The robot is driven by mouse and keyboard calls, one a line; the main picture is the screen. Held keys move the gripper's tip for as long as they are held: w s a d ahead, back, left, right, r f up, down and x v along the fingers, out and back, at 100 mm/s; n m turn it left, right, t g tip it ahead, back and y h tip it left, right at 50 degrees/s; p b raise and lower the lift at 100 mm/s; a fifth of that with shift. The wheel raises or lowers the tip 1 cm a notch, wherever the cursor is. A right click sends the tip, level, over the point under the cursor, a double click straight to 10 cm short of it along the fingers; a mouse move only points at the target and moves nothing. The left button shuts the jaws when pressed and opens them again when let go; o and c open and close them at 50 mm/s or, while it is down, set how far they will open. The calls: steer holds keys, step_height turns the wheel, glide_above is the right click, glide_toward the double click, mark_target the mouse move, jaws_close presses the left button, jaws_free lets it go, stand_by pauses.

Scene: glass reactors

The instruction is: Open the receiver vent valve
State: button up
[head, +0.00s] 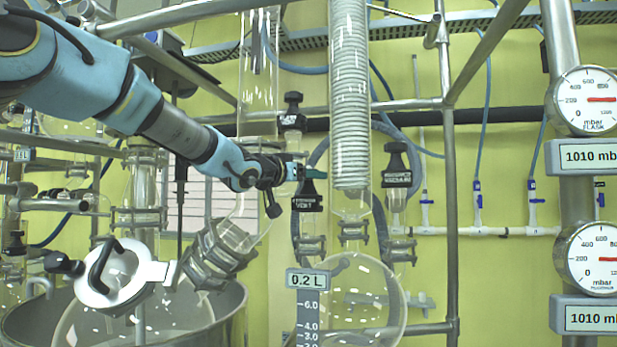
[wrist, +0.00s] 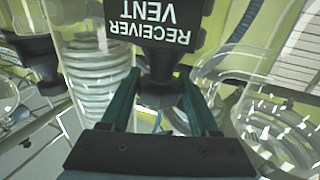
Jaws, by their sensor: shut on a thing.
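The receiver vent valve (head: 307,203) has a black knob and a black label, and stands left of the coiled glass condenser. In the wrist view its label (wrist: 165,30) reads RECEIVER VENT upside down. My gripper (head: 307,173) reaches in from the upper left, at the top of this valve. In the wrist view the green fingers of my gripper (wrist: 158,84) lie on either side of the valve's black knob, shut on it. The fingers partly hide the knob. Whether the valve is turned open or closed cannot be told.
A second black-topped valve (head: 396,172) stands right of the condenser (head: 349,90). Another black knob (head: 292,112) is just above my gripper. The round receiver flask (head: 365,300) hangs below. Metal frame bars (head: 449,200) and pressure gauges (head: 587,100) stand at the right.

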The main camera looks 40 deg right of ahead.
steer(key=shift+c, duration=0.9)
steer(key=n+t+b, duration=0.1)
steer(key=b, duration=0.5)
steer(key=shift+s+f+t+b, duration=0.1)
steer(key=shift+f+t+b, duration=0.2)
steer(key=shift+f+b, duration=0.1)
steer(key=n+t+y+b, duration=0.1)
steer(key=b, duration=0.6)
steer(key=shift+s+t, duration=0.15)
steer(key=shift+t, duration=0.25)
steer(key=n+t+y+b, duration=0.1)
steer(key=b, duration=0.4)
steer(key=shift+t, duration=0.3)
steer(key=n+t+b, duration=0.1)
steer(key=b, duration=0.1)
steer(key=n+t+y+b, duration=0.1)
steer(key=b, duration=0.1)
steer(key=shift+r+y, duration=0.25)
steer(key=shift+y, duration=0.05)
steer(key=shift+n+t, duration=0.3)
steer(key=shift+t, duration=0.1)
steer(key=shift+r+n+t+y+b, duration=0.1)
steer(key=shift+n+t+y+b, duration=0.35)
steer(key=shift+n+t+y, duration=0.35)
steer(key=shift+w+n+t+y, duration=0.2)
steer(key=shift+n+t+y, duration=0.25)
steer(key=shift+y, duration=0.35)
